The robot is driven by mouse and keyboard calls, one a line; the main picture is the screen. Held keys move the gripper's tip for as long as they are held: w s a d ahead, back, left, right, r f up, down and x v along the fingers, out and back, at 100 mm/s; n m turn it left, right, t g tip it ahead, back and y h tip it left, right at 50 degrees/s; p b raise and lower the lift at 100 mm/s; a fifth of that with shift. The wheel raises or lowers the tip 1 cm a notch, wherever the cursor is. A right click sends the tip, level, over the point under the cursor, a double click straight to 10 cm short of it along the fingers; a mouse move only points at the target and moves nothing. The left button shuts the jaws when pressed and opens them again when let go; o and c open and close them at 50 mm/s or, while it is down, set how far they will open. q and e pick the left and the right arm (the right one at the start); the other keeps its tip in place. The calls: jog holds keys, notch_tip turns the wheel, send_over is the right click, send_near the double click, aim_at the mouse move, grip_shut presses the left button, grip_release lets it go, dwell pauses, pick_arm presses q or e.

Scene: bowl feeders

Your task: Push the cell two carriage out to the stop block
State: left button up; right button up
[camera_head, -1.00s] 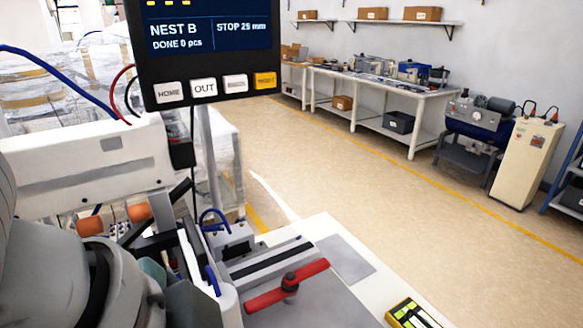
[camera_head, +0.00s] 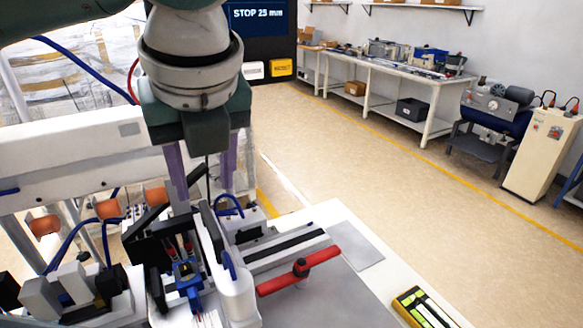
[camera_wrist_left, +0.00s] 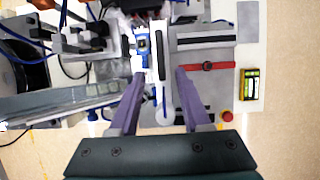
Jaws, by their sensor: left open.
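My left gripper (camera_head: 203,192) hangs over the machine with two purple fingers apart and nothing between them. In the left wrist view, its fingertips (camera_wrist_left: 159,73) straddle the upright white body from above. That white body (camera_head: 236,285) has a blue strip and stands beside a blue fixture (camera_head: 187,277); I cannot tell which part is the carriage. To its right lies a grey bed with a black slot (camera_head: 284,250). A red bar with a dark knob (camera_head: 298,270) crosses near it, perhaps the stop. It also shows in the left wrist view (camera_wrist_left: 207,66). My right gripper is not visible.
The control panel (camera_head: 262,50) reads "STOP 25 mm" and is partly hidden by my arm. A yellow-and-black box (camera_head: 424,308) lies on the white table's right edge. A red button (camera_wrist_left: 227,115) shows in the left wrist view. Cables surround the fixture. Open floor lies to the right.

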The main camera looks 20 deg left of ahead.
aim_at(210, 218)
pick_arm(q)
jog(key=x, duration=0.7)
jog(key=shift+f+p, duration=0.35)
jog(key=shift+p, duration=0.05)
grip_shut()
dwell(0.9)
